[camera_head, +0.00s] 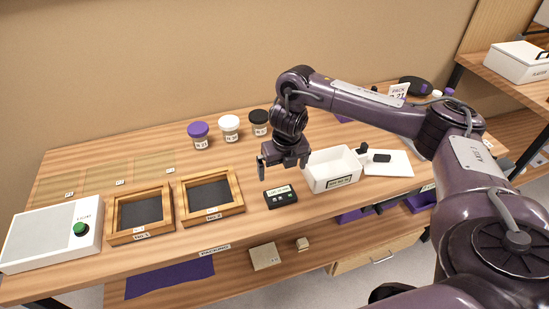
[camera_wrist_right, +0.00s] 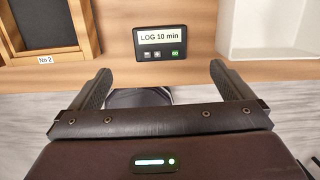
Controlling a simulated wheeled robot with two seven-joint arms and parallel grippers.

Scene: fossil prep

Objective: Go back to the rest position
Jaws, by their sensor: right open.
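My right gripper (camera_head: 282,163) is above the wooden table, over the area between the No.2 wooden frame (camera_head: 212,195) and the white bin (camera_head: 334,170). Its two fingers are apart with nothing between them. A small black timer (camera_head: 280,197) lies on the table just below and in front of it; in the right wrist view its screen reads "LOG 10 min" (camera_wrist_right: 162,38). In the right wrist view the open fingers (camera_wrist_right: 160,85) point toward the table edge and the timer. My left gripper is not in view.
A second wooden frame (camera_head: 140,213) and a white box with a green button (camera_head: 52,236) stand at the left. Purple (camera_head: 199,134), white (camera_head: 229,128) and black-lidded (camera_head: 259,123) jars stand at the back. A white board (camera_head: 388,163) lies right of the bin. A lower shelf (camera_head: 225,272) runs underneath.

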